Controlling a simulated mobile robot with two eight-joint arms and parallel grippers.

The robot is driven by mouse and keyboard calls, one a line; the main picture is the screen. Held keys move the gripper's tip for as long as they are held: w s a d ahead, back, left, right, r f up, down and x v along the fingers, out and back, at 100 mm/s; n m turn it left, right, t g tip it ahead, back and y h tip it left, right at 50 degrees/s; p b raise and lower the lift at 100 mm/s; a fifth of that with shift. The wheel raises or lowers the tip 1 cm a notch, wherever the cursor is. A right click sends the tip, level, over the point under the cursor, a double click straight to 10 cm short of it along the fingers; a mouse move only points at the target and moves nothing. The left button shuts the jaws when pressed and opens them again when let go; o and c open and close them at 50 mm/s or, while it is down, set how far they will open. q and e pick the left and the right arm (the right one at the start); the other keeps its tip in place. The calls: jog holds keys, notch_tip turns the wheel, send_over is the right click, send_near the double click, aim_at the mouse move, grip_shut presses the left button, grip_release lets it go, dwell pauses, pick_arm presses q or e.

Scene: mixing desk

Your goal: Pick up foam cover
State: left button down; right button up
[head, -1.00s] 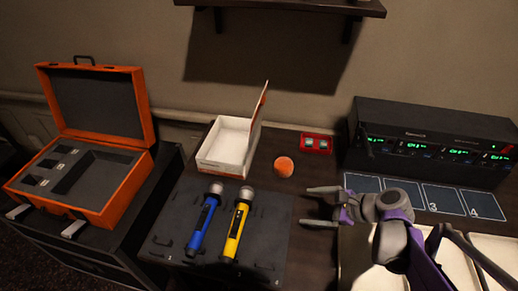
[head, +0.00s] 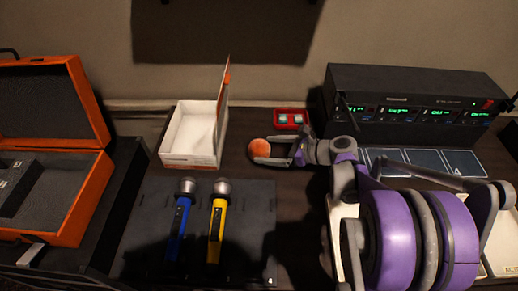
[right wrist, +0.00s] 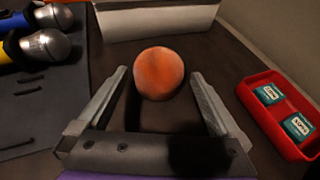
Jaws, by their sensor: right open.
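The foam cover is an orange ball (head: 262,148) on the dark desk, right of the open white box. In the right wrist view the foam cover (right wrist: 159,73) sits between and slightly beyond the tips of my open fingers. My right gripper (head: 268,150) is open and low over the desk, its fingers pointing left around the foam cover. In the right wrist view my right gripper (right wrist: 159,82) has a gap on both sides of the foam cover. My left gripper is not in view.
A white box (head: 190,135) with a raised lid stands behind left. A red tray (head: 279,124) with small teal-labelled items lies close behind the gripper. Blue (head: 180,222) and yellow (head: 217,226) microphones lie on a dark mat. A rack unit (head: 400,125) stands at right; an orange case (head: 85,185) at left.

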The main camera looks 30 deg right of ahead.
aim_at(267, 150)
jog(key=x, duration=0.3)
jog(key=shift+w+a+f, duration=0.2)
jog(key=shift+a+f, duration=0.05)
jog(key=c, duration=1.2)
